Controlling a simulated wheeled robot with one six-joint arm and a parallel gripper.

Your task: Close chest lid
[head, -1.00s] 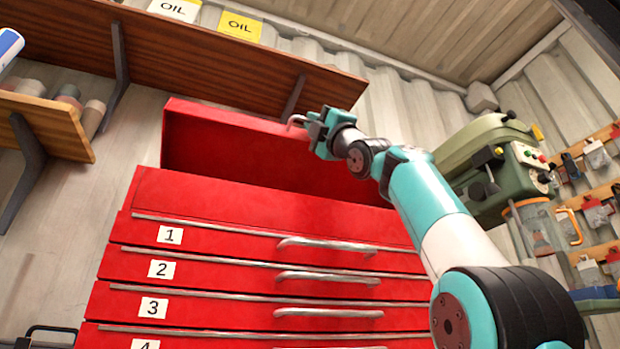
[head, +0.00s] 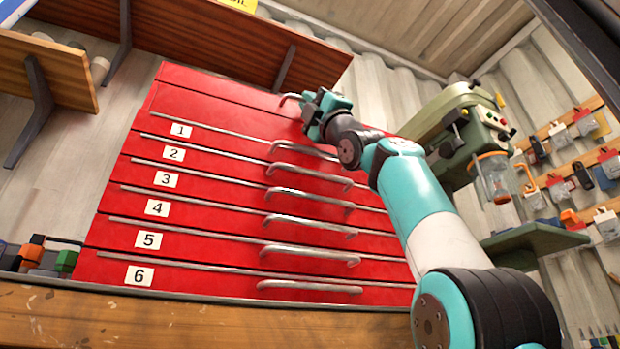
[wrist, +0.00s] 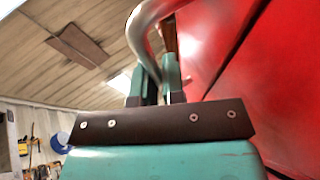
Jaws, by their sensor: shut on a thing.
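The red chest (head: 215,117) stands on a wooden surface, with numbered drawers and metal bar handles down its front. Its red lid (head: 225,88) shows as a narrow band along the top; I cannot tell whether a gap is left under it. My gripper (head: 304,98) is at the lid's front edge, right of its middle, shut on the metal lid handle (head: 289,97). In the wrist view the curved handle (wrist: 140,32) passes between the fingers (wrist: 158,82), with red chest surfaces and a dark seam at the right. The drawers look shut.
A wooden shelf (head: 190,40) hangs above and behind the chest. A green drill press (head: 462,125) stands close to the right of my arm. Tools hang on the right wall. Small coloured blocks (head: 40,258) lie left of the chest.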

